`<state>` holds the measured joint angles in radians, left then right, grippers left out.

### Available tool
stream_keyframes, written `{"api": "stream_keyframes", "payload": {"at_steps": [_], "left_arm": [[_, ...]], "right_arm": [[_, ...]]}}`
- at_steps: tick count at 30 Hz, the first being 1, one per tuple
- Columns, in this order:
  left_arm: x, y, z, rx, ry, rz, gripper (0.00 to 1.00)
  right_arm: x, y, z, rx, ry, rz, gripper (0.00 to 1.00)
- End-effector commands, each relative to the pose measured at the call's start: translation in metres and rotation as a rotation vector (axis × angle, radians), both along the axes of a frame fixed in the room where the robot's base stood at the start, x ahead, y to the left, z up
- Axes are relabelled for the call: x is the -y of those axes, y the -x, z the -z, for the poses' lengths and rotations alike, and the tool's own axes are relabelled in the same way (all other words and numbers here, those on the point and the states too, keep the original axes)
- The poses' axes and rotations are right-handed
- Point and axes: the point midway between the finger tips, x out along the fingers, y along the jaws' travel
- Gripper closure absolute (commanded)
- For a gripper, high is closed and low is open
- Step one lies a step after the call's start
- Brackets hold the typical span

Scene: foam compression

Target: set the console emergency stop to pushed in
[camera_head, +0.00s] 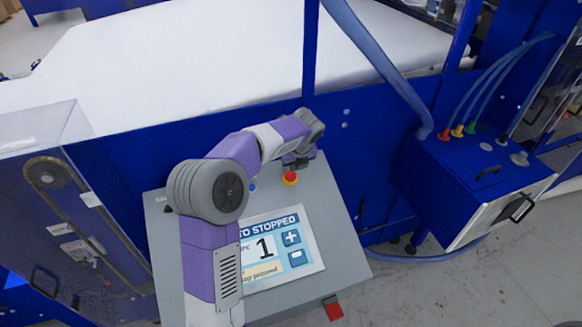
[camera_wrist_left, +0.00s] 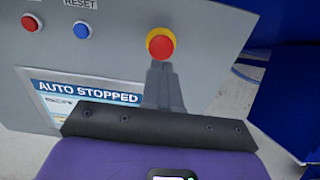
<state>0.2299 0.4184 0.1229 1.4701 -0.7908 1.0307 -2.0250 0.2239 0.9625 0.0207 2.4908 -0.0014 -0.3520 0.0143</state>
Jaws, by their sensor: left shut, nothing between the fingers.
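The console emergency stop is a red mushroom button on a yellow ring (camera_head: 290,178), at the upper right of the grey console panel (camera_head: 338,225). It also shows in the left wrist view (camera_wrist_left: 160,43). My left gripper (camera_head: 297,164) is shut and empty, just above the button in the head view. In the left wrist view the closed fingertips (camera_wrist_left: 161,66) are right by the lower edge of the yellow ring. I cannot tell whether they touch it, or whether the button is in or out. My right gripper is not in view.
The console screen (camera_head: 270,250) reads "STOPPED". A blue button (camera_wrist_left: 81,30) under "RESET" and a red button (camera_wrist_left: 30,22) sit left of the stop. A blue box (camera_head: 470,170) with hoses stands to the right. A blue frame (camera_head: 355,150) rises behind the console.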

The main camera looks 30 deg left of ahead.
Motion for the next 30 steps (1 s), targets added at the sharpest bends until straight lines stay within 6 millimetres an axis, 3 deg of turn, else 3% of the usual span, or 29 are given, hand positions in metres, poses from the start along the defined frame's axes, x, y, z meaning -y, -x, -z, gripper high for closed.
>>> {"api": "stream_keyframes", "payload": {"at_steps": [6, 12, 30], "left_arm": [[0.016, 0.01, -0.046, 0.007, -0.001, 0.002, 1.0], [0.024, 0.016, -0.072, 0.007, -0.001, 0.002, 1.0], [0.026, 0.018, -0.079, 0.005, -0.001, 0.001, 1.0]], "right_arm": [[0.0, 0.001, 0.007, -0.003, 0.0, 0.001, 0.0], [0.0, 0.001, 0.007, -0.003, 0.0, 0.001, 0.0], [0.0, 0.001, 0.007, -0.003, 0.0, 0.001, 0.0]]}}
